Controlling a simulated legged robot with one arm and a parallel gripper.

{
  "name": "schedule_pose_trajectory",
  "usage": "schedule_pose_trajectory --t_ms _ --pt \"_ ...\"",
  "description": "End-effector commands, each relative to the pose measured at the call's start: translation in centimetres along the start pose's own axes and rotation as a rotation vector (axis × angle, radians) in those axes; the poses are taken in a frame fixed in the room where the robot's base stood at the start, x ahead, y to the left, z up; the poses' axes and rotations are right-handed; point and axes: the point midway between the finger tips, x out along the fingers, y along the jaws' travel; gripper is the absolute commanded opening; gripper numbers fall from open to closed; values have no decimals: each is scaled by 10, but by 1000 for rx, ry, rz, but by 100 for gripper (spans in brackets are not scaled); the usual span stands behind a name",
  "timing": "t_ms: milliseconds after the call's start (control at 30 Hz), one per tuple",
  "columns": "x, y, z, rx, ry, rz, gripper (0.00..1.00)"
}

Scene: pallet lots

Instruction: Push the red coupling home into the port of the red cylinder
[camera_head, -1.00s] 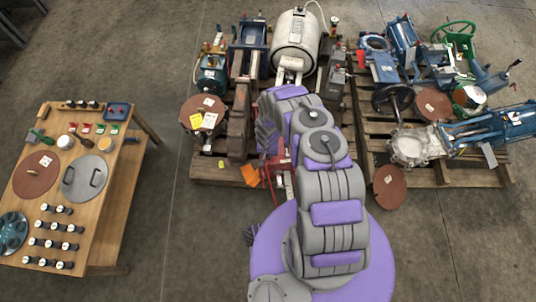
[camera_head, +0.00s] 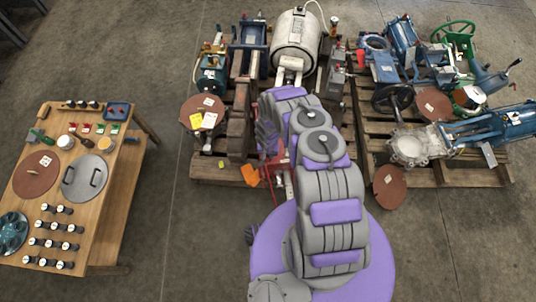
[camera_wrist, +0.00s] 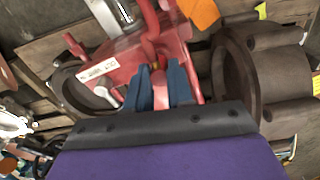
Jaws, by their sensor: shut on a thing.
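My gripper (camera_wrist: 159,88) has two blue fingers closed on the red coupling (camera_wrist: 158,77), of which only a small part shows between the fingertips. The red cylinder (camera_wrist: 130,55), a red body with a white label, is right in front of the fingers in the wrist view. Its port is hidden, so I cannot tell how far the coupling sits in it. A red hose (camera_wrist: 150,30) runs up close to the fingertips. In the head view, red parts of the cylinder (camera_head: 284,190) show beside my arm; the arm hides the fingertips there.
A brown, ring-shaped part (camera_wrist: 222,70) stands close on the right in the wrist view. An orange piece (camera_head: 250,174) lies by the front of the loaded pallet (camera_head: 218,168). A wooden table (camera_head: 113,220) with small parts stands left, with open floor between.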

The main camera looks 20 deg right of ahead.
Motion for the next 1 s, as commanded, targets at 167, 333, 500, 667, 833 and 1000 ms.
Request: schedule_pose_trajectory --t_ms 167,333,500,667,833,1000 --pt "4 0 0 0 0 0 0" --pt "5 0 0 0 -1 0 29" --pt "5 0 0 0 0 0 46" --pt "5 0 0 0 0 0 51" --pt "4 0 0 0 0 0 51" --pt "-10 -1 -1 -1 2 0 51"
